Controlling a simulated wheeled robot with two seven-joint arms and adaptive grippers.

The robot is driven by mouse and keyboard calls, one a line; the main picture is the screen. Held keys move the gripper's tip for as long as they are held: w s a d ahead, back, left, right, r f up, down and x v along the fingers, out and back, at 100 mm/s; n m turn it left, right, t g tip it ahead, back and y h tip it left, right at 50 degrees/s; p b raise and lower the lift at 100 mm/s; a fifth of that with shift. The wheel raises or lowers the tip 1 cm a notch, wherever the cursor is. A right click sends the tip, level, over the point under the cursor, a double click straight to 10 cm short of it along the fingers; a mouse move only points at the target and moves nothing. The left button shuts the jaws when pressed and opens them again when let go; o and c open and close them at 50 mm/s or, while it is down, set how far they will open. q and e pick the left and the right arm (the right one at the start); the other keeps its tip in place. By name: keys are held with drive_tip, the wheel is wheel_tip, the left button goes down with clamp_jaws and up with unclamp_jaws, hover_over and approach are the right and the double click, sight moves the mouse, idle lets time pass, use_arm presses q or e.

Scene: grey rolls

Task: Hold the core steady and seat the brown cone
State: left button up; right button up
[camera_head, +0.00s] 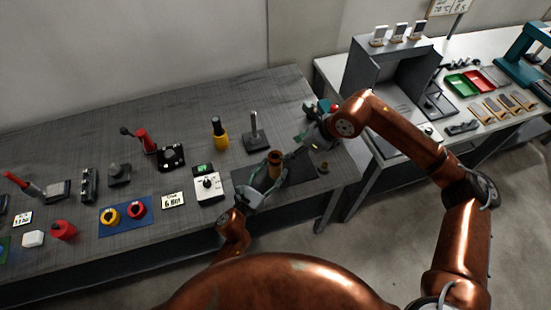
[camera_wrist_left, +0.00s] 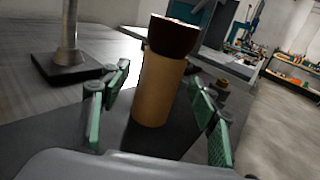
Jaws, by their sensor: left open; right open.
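The tan core (camera_head: 275,168) stands upright on a dark mat, and also shows large in the left wrist view (camera_wrist_left: 159,92). A dark brown, upward-flaring piece, which looks like the brown cone (camera_wrist_left: 173,37), sits on its top end; whether it is fully seated I cannot tell. My left gripper (camera_head: 267,182) is open low at the core, with its green-padded fingers (camera_wrist_left: 158,112) on either side and visible gaps between.
A small brass-brown knob-like part (camera_head: 323,167) stands right of the mat (camera_head: 299,176). A post on a square base (camera_head: 256,143), a yellow-and-black bottle (camera_head: 219,136) and a white dial box (camera_head: 208,187) are nearby. A second table (camera_head: 393,145) with a grey booth adjoins at right.

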use_arm(q)
drive_tip(key=v, duration=1.1)
drive_tip(key=shift+s+a, duration=0.2)
drive_tip(key=shift+f, duration=0.1)
